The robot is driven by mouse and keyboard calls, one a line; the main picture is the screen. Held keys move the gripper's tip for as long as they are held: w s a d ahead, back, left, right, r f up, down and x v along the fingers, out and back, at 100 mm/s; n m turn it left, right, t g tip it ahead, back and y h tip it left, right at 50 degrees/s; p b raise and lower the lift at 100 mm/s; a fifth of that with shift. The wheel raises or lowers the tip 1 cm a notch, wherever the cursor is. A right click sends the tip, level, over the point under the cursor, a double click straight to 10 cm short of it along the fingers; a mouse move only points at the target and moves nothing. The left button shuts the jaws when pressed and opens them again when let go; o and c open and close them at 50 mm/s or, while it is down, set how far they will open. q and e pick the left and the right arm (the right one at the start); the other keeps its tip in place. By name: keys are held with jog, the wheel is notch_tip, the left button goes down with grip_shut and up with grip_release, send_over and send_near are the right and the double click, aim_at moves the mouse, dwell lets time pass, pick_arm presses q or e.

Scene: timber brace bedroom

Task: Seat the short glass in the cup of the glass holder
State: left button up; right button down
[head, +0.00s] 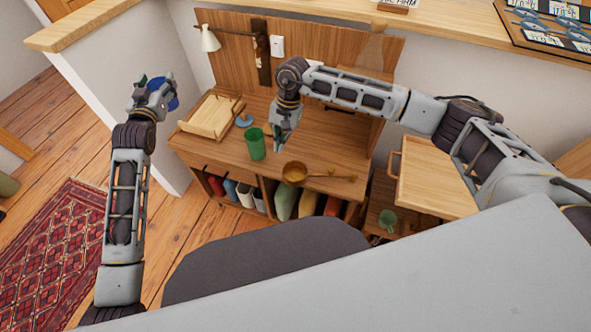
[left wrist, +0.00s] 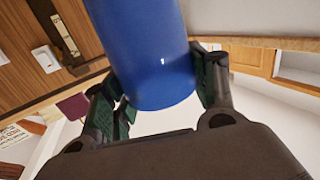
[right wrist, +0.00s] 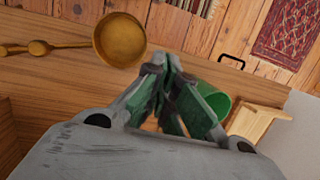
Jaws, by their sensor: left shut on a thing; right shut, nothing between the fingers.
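A plain blue glass (head: 163,91) is held high left of the desk by my left gripper (head: 150,92). The left wrist view shows the blue glass (left wrist: 152,55) tilted between the two fingers (left wrist: 165,90), its top out of frame. A green glass (head: 256,144) stands upright on the desk, near my right gripper (head: 279,148), which is shut and empty above the desk. The right wrist view shows the green glass (right wrist: 214,98) partly behind the fingers (right wrist: 172,66). A brown round cup with a long handle (head: 294,172) lies at the desk's front. I cannot tell which object is the glass holder.
A wooden tray (head: 210,116) and a small blue round item (head: 244,121) are at the desk's left. A white lamp (head: 209,40) is on the back panel. A green mug (head: 387,218) stands lower right. The desk centre is partly clear.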

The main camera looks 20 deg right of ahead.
aim_at(297, 186)
jog(key=s+d+n+h, duration=0.1)
jog(key=d+n, duration=0.1)
jog(key=s+d+n+g, duration=0.1)
jog(key=n, duration=0.1)
jog(key=shift+s+d+n+h, duration=0.3)
jog(key=shift+s+d+h, duration=0.1)
jog(key=shift+f, duration=0.15)
jog(key=shift+x, duration=4.85)
jog(key=shift+s, duration=0.2)
pick_arm(q)
jog(key=shift+f+b, duration=0.45)
pick_arm(e)
jog(key=shift+s+a+n, duration=0.25)
jog(key=shift+s+n, duration=0.45)
jog(key=shift+s, duration=0.45)
